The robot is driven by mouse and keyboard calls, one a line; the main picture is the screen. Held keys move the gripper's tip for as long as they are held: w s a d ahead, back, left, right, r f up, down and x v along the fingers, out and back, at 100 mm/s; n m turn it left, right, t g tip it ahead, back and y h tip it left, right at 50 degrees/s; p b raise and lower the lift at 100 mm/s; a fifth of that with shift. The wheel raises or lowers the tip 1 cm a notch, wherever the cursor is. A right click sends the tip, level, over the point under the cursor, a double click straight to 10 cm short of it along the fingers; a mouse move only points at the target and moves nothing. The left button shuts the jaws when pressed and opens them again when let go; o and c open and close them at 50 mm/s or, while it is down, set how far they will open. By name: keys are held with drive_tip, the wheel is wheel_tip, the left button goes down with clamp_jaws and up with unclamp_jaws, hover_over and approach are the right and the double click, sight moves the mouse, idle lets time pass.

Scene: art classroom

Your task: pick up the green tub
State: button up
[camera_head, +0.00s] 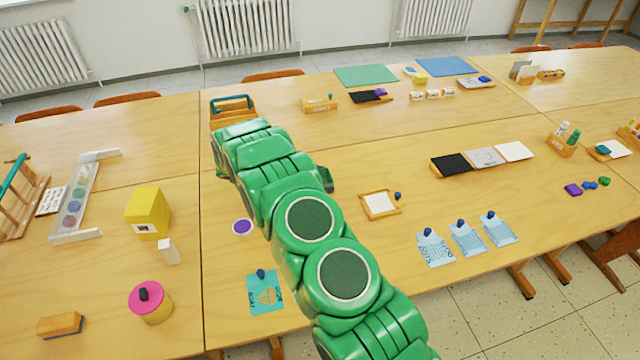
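My green arm reaches from the bottom right up to the far left part of the middle table, and its links cover a strip of the tabletop. My gripper is not visible; the arm hides whatever is beneath its far end. I cannot make out a green tub. A small dark green part shows at the right edge of the arm, too covered to identify. A small round tub with a purple top (242,227) stands just left of the arm. A round yellow tub with a pink lid and dark knob (150,302) stands at the lower left.
A yellow box (148,213), a wooden block (60,325) and a rack of discs (75,205) stand left. A wooden carrier with a teal handle (233,109) is beyond the arm. Cards (468,238) and a framed white sheet (379,203) lie right.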

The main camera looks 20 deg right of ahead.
drive_tip(key=c, duration=0.6)
drive_tip(key=shift+o, duration=0.2)
drive_tip(key=shift+r, duration=0.15)
